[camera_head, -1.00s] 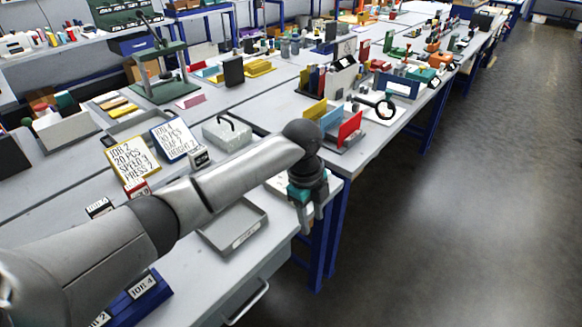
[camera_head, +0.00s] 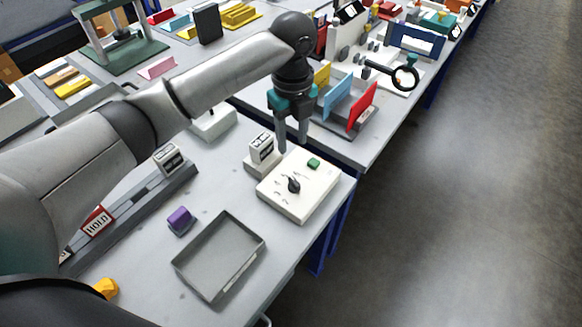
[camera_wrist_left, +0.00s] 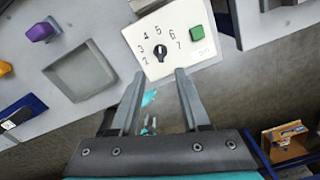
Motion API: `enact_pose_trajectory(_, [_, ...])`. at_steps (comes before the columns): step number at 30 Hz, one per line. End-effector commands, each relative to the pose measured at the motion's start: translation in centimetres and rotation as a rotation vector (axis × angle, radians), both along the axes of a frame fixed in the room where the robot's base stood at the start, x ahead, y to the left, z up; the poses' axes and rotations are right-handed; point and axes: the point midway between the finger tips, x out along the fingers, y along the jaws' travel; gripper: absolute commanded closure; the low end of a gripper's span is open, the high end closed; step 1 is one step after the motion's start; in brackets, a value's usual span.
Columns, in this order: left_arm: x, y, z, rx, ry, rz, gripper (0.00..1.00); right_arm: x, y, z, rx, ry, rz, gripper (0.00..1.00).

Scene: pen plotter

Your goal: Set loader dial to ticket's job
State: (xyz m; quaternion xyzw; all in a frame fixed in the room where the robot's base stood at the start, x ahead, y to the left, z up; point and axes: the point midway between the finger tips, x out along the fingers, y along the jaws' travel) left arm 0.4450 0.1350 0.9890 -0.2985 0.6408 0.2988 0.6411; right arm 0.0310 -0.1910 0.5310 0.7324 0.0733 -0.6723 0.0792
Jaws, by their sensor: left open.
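The loader panel (camera_head: 318,190) is a white box at the table's right edge, with a black dial knob (camera_head: 293,184) and a green button (camera_head: 313,163). In the left wrist view the knob (camera_wrist_left: 160,52) has printed numbers 2 to 7 around it; which one it points to is unclear. My left gripper (camera_head: 291,147) is open and empty, fingers pointing down, near the panel's far side and apart from the knob. A small white block with black print (camera_head: 262,146), perhaps the ticket, stands left of the panel; its text is unreadable. My right gripper is out of view.
An empty grey tray (camera_head: 250,262) lies in front of the panel, with a purple block (camera_head: 180,219) to its left. A red HOLD block (camera_head: 97,221) is farther left. Blue and red upright plates (camera_head: 363,106) stand beyond the gripper. My left arm hides part of the table.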

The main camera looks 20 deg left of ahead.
Motion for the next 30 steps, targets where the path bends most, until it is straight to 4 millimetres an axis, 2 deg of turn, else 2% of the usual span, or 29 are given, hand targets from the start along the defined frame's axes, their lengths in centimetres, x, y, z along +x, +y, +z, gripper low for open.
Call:
enact_pose_trajectory(1, [-0.1,0.0,-1.3,0.001,0.004,0.002,0.54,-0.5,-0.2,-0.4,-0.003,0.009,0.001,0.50])
enact_pose_trajectory(5, [-0.1,0.0,-4.3,0.001,0.004,0.001,0.54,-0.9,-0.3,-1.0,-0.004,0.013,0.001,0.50])
enact_pose_trajectory(9, [-0.1,0.0,-7.3,0.000,0.004,0.002,0.54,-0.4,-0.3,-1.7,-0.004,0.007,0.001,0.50])
enact_pose_trajectory(15, [-0.1,0.0,-10.8,0.001,0.003,0.002,0.54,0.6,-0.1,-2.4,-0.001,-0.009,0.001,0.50])
enact_pose_trajectory(21, [0.0,0.0,-12.5,0.001,-0.001,0.001,0.54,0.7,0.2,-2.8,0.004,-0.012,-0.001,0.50])
enact_pose_trajectory(30, [0.0,0.0,-12.7,0.000,-0.001,0.000,0.54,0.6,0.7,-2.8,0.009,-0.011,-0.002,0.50])
